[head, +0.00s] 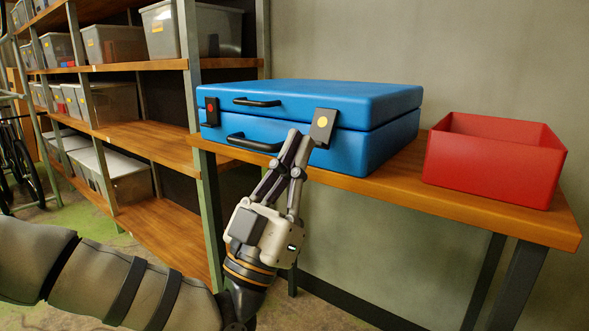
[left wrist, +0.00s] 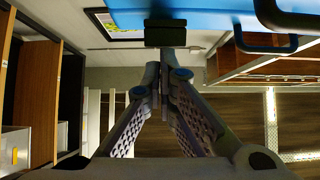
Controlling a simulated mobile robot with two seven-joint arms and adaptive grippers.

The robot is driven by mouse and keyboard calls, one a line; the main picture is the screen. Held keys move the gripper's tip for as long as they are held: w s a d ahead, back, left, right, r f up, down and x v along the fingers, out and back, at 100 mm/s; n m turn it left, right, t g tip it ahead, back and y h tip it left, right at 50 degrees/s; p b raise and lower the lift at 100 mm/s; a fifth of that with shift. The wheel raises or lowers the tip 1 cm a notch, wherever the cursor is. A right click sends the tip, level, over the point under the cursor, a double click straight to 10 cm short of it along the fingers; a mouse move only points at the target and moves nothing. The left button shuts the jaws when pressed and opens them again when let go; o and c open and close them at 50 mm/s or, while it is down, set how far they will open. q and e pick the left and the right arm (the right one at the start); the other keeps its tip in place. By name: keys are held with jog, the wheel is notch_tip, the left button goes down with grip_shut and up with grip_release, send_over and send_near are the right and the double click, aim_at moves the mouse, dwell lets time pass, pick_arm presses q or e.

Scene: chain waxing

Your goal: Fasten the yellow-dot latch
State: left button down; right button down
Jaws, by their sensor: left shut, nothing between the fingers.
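A blue case (head: 365,140) lies on the wooden table with its lid down and a thin dark seam between lid and base. The yellow-dot latch (head: 331,119) is a grey plate at the front right of the case, and it seems to stand out from the front. The red-dot latch (head: 211,113) is a dark plate at the front left. My left gripper (head: 298,138) is shut and empty, its tips just left of and below the yellow-dot latch. In the left wrist view its tips (left wrist: 160,75) point at a dark latch piece (left wrist: 165,36); contact cannot be told. My right gripper is out of view.
Two black handles, one on the lid (head: 257,102) and one on the base (head: 254,144), are left of my fingertips. An open red bin (head: 490,165) stands on the table (head: 400,190) at right. Shelves (head: 150,135) with grey bins stand at left.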

pick_arm(q)
jog(key=shift+w+d+f+b, duration=0.2)
jog(key=shift+w+d+f, duration=0.15)
jog(key=shift+f, duration=0.2)
jog(key=shift+w+d+f+b, duration=0.15)
jog(key=shift+w+d+f, duration=0.05)
jog(key=shift+w+f, duration=0.25)
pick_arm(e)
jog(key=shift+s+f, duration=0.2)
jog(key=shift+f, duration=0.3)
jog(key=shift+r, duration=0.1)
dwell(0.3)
